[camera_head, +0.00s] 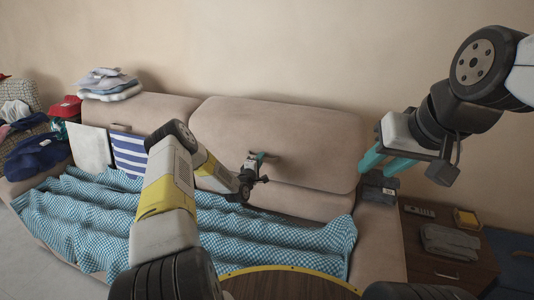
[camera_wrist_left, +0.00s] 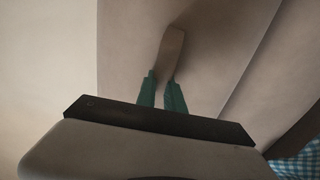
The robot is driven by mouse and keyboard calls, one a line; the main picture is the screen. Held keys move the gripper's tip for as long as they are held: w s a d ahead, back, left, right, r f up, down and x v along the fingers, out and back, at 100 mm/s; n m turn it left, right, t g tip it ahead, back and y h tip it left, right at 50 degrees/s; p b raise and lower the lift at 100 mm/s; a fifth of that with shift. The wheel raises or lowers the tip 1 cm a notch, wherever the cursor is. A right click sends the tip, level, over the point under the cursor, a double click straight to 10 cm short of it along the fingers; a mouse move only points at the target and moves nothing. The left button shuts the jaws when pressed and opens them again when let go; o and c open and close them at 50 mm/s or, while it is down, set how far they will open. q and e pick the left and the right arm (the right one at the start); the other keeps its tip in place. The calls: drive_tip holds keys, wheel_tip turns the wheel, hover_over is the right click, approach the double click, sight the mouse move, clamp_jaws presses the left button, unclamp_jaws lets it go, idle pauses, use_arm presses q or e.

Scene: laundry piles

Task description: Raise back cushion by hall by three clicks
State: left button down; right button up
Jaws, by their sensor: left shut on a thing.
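The sofa's right back cushion (camera_head: 312,135) is a wide tan pad against the wall, with a lower tan back section beneath it. My left gripper (camera_head: 257,158) is in front of this cushion. In the left wrist view its green fingers (camera_wrist_left: 162,92) are shut on a narrow tan tab (camera_wrist_left: 172,48) against the cushion face (camera_wrist_left: 215,55). The sofa's left back cushion (camera_head: 165,108) is partly hidden by clothes and my left arm. My right gripper (camera_head: 385,160) is at the right end of the sofa, its teal fingers apart and nothing seen between them.
A blue checked blanket (camera_head: 90,215) covers the seat. Folded clothes (camera_head: 108,84) lie on the left cushion's top. A dark grey folded item (camera_head: 378,187) lies on the right armrest. A wooden side table (camera_head: 430,265) stands at right, and a round yellow-edged table (camera_head: 285,285) in front.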

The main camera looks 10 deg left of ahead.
use_arm(q)
drive_tip(key=s+a+f+t, duration=0.1)
drive_tip(key=s+f+t, duration=0.1)
drive_tip(key=s, duration=0.4)
drive_tip(key=shift+f, duration=0.55)
drive_tip(key=shift+a, duration=0.1)
drive_tip(key=c, duration=1.5)
unclamp_jaws()
drive_tip(key=shift+o, duration=0.2)
drive_tip(key=shift+r, duration=0.1)
drive_tip(key=v, duration=0.8)
drive_tip(key=shift+w, duration=0.15)
drive_tip(key=shift+c, duration=0.2)
